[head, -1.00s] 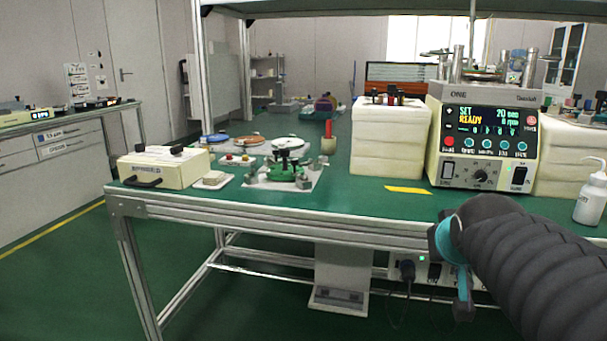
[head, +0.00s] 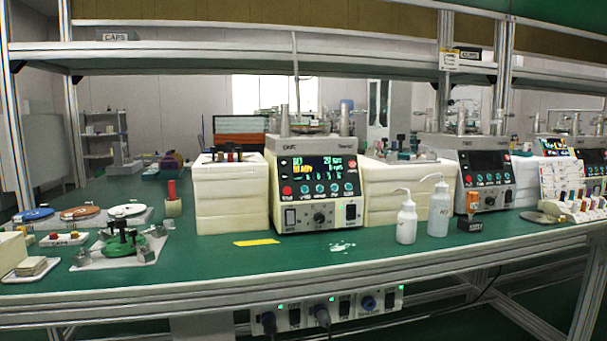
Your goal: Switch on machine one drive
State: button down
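The lower panel has a black knob (head: 320,218) in the middle, a rocker switch (head: 291,217) at left and a dark switch (head: 351,212) at right. I cannot tell which positions the switches are in. My gripper and arm are not in view.
White block stacks (head: 232,196) flank machine one. Two wash bottles (head: 407,219) stand to its right, near a white spill (head: 342,247). A second machine (head: 484,172) with a dark screen is further right. A power strip (head: 330,309) hangs under the front edge. A yellow strip (head: 256,242) lies in front.

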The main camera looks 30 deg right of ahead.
aim_at(290, 215)
jog(key=z, duration=0.05)
jog(key=k, duration=0.5)
jog(key=u, duration=1.6)
jog(key=i, duration=0.9)
jog(key=z, duration=2.05)
